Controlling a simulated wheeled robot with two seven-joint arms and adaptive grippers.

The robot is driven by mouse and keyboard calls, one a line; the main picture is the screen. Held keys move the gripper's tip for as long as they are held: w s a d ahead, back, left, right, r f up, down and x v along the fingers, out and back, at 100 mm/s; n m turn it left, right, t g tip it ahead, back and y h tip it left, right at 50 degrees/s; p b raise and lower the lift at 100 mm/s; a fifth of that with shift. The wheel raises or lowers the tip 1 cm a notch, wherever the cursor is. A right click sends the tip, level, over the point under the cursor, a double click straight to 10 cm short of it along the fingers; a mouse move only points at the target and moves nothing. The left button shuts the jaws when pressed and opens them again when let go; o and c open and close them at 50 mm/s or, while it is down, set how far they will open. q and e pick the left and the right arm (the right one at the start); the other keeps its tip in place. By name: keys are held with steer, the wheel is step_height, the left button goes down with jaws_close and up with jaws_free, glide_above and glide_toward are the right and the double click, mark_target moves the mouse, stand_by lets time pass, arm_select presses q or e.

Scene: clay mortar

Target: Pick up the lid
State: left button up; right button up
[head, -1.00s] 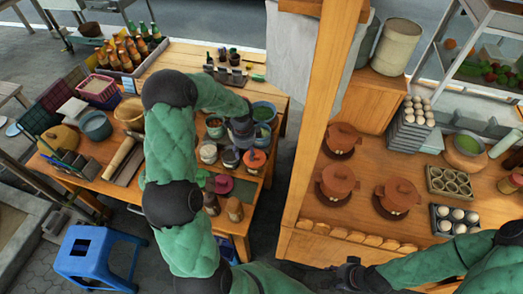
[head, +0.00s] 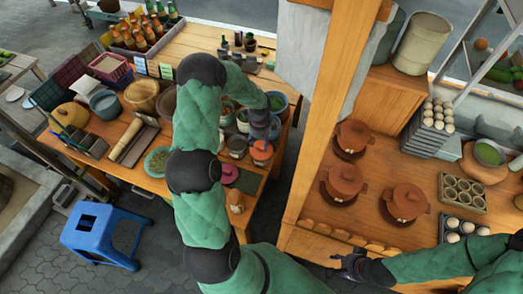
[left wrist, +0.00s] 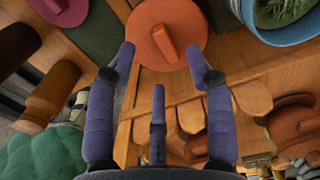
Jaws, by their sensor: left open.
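An orange-red round lid (left wrist: 166,35) with a bar handle shows in the left wrist view, at the top between my fingertips. In the head view the orange lid (head: 262,151) is on the front right part of the left wooden table. My left gripper (left wrist: 160,55) is open and empty, its fingers on either side of the lid's near edge. I cannot tell the height gap. In the head view my left gripper (head: 262,130) is just behind and above the lid. My right gripper (head: 350,264) is by the right counter's front edge; its jaws are unclear.
A magenta lid-like disc (head: 229,173) and a brown shaker (head: 236,200) stand left of the orange lid. A blue bowl with greens (left wrist: 285,18) is to its right. A wooden post (head: 318,130) rises beside the table. Lidded clay pots (head: 343,180) stand on the right counter.

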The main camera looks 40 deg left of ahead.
arm_select(q)
steer(key=shift+w+f, duration=0.2)
steer(key=shift+f, duration=1.75)
jaws_close()
steer(key=shift+r, duration=0.15)
steer(key=shift+r, duration=0.65)
steer(key=s+d+r, duration=0.7)
steer(key=s+r, duration=0.4)
steer(key=b, duration=1)
glide_above(261, 148)
step_height(261, 148, down, 5)
steer(key=shift+w, duration=0.1)
